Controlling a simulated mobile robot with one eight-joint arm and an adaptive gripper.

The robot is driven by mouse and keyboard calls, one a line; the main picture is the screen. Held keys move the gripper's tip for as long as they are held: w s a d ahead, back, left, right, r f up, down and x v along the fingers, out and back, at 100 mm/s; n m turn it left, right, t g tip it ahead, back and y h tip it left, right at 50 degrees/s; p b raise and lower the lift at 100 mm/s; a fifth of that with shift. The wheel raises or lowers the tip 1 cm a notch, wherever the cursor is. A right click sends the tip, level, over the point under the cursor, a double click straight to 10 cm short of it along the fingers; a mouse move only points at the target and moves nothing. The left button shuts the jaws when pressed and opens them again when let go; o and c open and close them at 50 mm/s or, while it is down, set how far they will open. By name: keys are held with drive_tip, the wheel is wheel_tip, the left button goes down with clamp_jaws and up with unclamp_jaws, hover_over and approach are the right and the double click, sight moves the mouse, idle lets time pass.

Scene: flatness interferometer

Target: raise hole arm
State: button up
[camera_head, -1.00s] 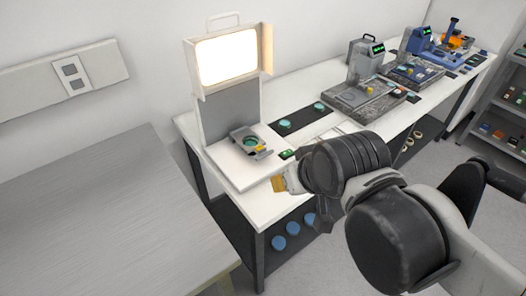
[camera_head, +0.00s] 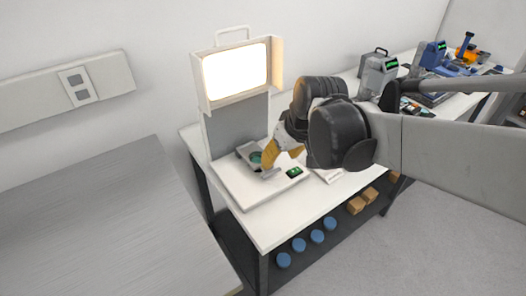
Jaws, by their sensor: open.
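The interferometer (camera_head: 236,126) stands at the left end of the white bench, with a brightly lit screen (camera_head: 236,73) on a grey upright. At its foot is a small grey fixture (camera_head: 244,150) with a round teal disc (camera_head: 255,157) in it. My gripper (camera_head: 270,158), with yellow-tan fingers, is open at the right side of this fixture and covers part of it. I cannot tell whether it touches it. The hole arm cannot be made out separately; the fixture's right part is hidden behind my gripper.
A small green display (camera_head: 294,172) sits on the base right of my gripper. The white bench (camera_head: 262,233) has blue round things (camera_head: 299,244) and tan boxes (camera_head: 356,205) on its lower shelf. More instruments (camera_head: 378,72) stand farther right. A bare grey table (camera_head: 110,225) is at the left.

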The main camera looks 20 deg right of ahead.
sight(258, 157)
drive_tip(key=shift+n+g, duration=0.4)
drive_tip(key=shift+n, duration=0.1)
drive_tip(key=w+f+b, duration=0.1)
drive_tip(key=w+f, duration=0.2)
drive_tip(key=f, duration=0.1)
drive_tip(key=w+f+b, duration=0.2)
drive_tip(key=w+f, duration=0.1)
drive_tip(key=f, duration=0.1)
drive_tip(key=w+f+b, duration=0.1)
drive_tip(key=w+f, duration=0.2)
drive_tip(key=f, duration=0.2)
drive_tip(key=shift+w+a+b, duration=0.15)
drive_tip(key=shift+w+b, duration=0.2)
clamp_jaws()
